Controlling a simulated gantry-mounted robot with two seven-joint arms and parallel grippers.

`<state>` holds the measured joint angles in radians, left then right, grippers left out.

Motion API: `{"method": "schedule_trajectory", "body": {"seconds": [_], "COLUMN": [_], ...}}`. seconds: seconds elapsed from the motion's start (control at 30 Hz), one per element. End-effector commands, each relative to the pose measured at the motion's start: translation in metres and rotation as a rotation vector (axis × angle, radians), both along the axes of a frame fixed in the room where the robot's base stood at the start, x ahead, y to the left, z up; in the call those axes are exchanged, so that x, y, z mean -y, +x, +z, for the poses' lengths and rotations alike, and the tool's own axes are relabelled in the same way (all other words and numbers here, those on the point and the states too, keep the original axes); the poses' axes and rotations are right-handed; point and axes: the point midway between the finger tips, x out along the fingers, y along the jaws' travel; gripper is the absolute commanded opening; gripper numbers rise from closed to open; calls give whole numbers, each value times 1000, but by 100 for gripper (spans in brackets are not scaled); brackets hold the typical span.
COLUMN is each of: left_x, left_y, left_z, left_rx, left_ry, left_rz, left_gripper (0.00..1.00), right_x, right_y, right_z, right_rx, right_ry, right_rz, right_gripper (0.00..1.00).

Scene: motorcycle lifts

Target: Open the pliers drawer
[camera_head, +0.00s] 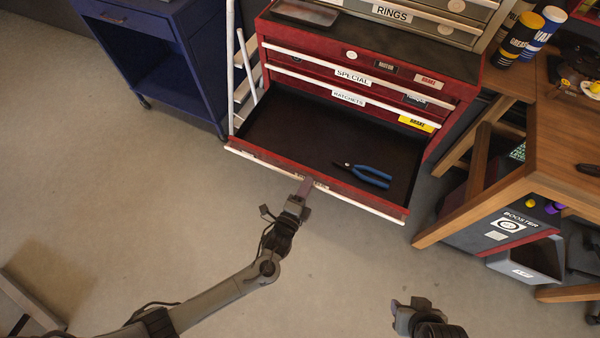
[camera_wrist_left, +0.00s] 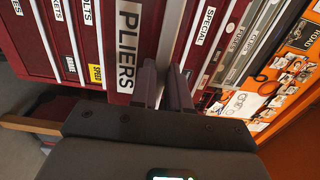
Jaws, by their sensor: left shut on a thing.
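The pliers drawer (camera_head: 285,122) is pulled far out of the red tool chest, at the bottom of its visible drawers. Blue-handled pliers (camera_head: 365,174) lie on its dark floor, toward the right. My left gripper (camera_head: 305,188) is at the middle of the drawer's front and is shut on its pale handle strip, covering part of the label. In the left wrist view, the dark fingers (camera_wrist_left: 166,88) straddle the strip beside the PLIERS label (camera_wrist_left: 128,45). My right gripper (camera_head: 411,312) is low in the head view, away from the chest; its jaw opening is unclear.
The red tool chest (camera_head: 455,100) has closed drawers above, labelled SPECIAL and RATCHETS. A blue cabinet (camera_head: 207,70) stands to its left. A wooden bench (camera_head: 535,140) is to the right, with a BOOSTER unit (camera_head: 505,228) below. The floor in front is clear.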

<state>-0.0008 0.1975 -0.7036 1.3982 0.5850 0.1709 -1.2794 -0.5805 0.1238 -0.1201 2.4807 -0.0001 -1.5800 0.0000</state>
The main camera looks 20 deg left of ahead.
Motion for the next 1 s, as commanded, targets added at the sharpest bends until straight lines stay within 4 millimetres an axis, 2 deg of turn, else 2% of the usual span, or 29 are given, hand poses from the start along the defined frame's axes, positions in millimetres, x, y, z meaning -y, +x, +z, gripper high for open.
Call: {"method": "schedule_trajectory", "body": {"seconds": [0.43, 0.47, 0.6, 0.63, 1.0], "left_x": [3, 3, 3, 3, 2], "left_y": [-3, -3, -3, -3, -8], "left_z": [1, 1, 0, 0, 0], "left_rx": [2, 2, 1, 1, -1], "left_ry": [0, 0, 0, 0, 0], "left_rz": [-7, -7, -7, -7, -7], "left_gripper": [0, 17, 39, 42, 42], "right_x": [0, 0, -1, -1, -2], "right_y": [0, 0, 0, 0, 0], "right_z": [2, 2, 2, 2, 3], "right_rx": [-1, -1, -1, -1, -1], "right_ry": [0, 0, 2, 2, 7], "right_rz": [0, 0, -1, -1, -5], "right_gripper": [43, 43, 43, 43, 43]}}
